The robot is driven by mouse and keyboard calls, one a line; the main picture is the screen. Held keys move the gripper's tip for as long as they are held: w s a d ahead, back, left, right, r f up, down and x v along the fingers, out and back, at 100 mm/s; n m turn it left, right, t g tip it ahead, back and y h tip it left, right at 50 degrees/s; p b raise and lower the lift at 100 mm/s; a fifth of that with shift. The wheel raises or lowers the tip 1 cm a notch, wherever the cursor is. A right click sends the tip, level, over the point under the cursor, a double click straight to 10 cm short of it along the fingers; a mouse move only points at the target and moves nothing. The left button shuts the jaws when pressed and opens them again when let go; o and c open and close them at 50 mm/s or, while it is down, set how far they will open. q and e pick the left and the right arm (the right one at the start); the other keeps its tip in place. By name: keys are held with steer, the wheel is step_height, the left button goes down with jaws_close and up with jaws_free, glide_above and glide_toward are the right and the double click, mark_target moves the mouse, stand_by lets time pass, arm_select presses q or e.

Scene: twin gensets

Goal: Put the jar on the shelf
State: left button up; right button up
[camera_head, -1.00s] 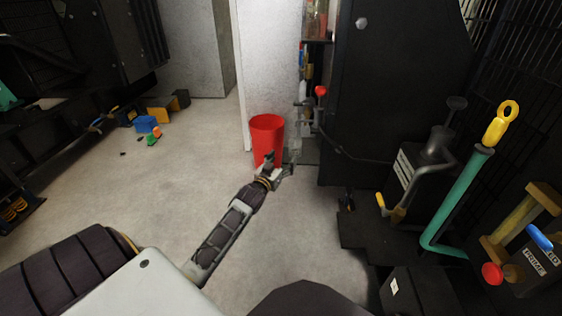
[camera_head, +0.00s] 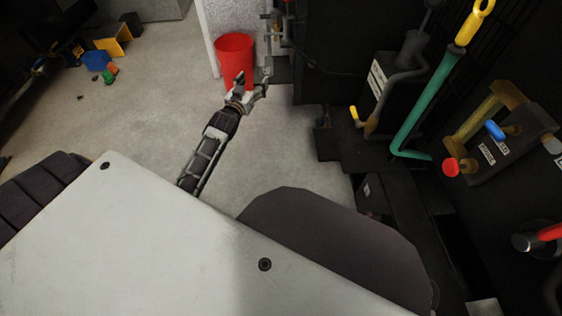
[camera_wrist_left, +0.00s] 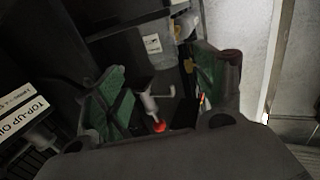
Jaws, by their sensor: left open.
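I cannot make out a jar for sure in either view now. My left gripper (camera_head: 252,86) is open, in front of a red bucket (camera_head: 235,58) near the top of the head view. No held object shows between its fingers. In the left wrist view the two green-padded fingers of the left gripper (camera_wrist_left: 162,60) stand wide apart. Behind them are a dark cabinet and a thin grey part with a red knob (camera_wrist_left: 159,127). A narrow rack (camera_head: 279,30) stands right of the bucket; I cannot tell whether it is the shelf. My right gripper is not in view.
A dark machine with a teal pipe (camera_head: 425,108), a yellow-handled lever (camera_head: 355,115) and a red knob (camera_head: 450,167) fills the right side. Small coloured items, including a blue block (camera_head: 96,60), lie on the floor at upper left. Bare floor (camera_head: 150,115) is free left of my arm.

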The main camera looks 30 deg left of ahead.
arm_select(q)
steer(key=s+d+f+m+g+h, duration=0.25)
steer(key=s+d+f+g, duration=0.35)
steer(key=s+d+f, duration=0.75)
steer(key=s+d+f+g+h, duration=0.2)
steer(key=s+d+f+g, duration=0.1)
steer(key=s+d, duration=0.5)
steer(key=s+d+f+m+g+h, duration=0.1)
steer(key=s+d+f+g, duration=0.2)
steer(key=s+d, duration=0.5)
steer(key=shift+s+f+g+h, duration=0.3)
steer(key=shift+s+f+h, duration=0.1)
steer(key=shift+f, duration=0.4)
